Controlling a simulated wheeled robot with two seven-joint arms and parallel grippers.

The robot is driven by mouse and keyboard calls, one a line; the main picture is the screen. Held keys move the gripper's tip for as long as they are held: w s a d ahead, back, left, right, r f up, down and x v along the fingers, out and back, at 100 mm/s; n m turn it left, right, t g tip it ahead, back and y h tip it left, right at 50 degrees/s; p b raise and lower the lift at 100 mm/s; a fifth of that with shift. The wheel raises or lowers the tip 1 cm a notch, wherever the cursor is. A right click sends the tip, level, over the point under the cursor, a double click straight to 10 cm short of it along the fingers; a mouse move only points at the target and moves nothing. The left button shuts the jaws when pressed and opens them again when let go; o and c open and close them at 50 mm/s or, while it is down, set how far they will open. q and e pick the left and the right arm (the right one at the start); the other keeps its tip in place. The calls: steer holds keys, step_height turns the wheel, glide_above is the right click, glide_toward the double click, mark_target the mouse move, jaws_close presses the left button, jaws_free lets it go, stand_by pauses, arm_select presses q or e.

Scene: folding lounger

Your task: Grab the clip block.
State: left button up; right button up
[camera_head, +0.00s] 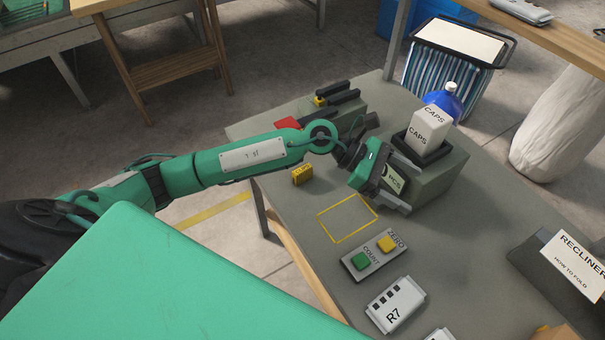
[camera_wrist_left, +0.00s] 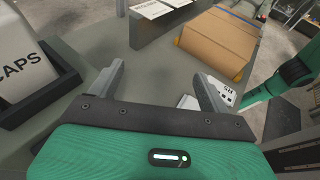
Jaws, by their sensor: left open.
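A small yellow block (camera_head: 302,174) with dark lettering, seemingly the clip block, sits on the grey table (camera_head: 300,215) near its left edge. It does not show in the left wrist view. My left gripper (camera_head: 398,202) is to the right of this block, beside the grey stand that holds the CAPS box. My left gripper also shows in the left wrist view (camera_wrist_left: 158,84), with its two fingers apart and nothing between them. My right gripper is not in view.
The white CAPS box (camera_head: 427,133) stands in a dark holder; it also shows in the left wrist view (camera_wrist_left: 22,58). A yellow outlined square (camera_head: 347,240) is empty. The left wrist view shows a cardboard box (camera_wrist_left: 217,43).

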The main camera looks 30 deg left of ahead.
arm_select(q)
steer(key=w+a+f+m+g+y, duration=0.1)
steer(key=w+a+f+m+y, duration=0.15)
steer(key=a+y, duration=0.2)
steer(key=w+a+f+m+y, duration=0.1)
steer(key=a+f+m+y, duration=0.15)
steer(key=a, duration=0.35)
steer(key=m+y+p, duration=0.1)
steer(key=y+p, duration=0.1)
steer(key=y, duration=0.6)
glide_above(301, 168)
steer(key=f, duration=0.8)
steer(key=shift+w+d, duration=0.15)
steer(key=shift+d, duration=0.05)
steer(key=shift+f, duration=0.5)
steer(key=shift+f+p, duration=0.3)
steer(key=shift+p, duration=0.15)
steer(key=f+p, duration=0.1)
steer(key=f, duration=0.2)
steer(key=shift+a+f+p, duration=0.2)
steer(key=shift+f+p, duration=0.05)
steer(key=shift+p, duration=0.1)
steer(key=shift+f, duration=0.55)
steer(key=c, duration=1.1)
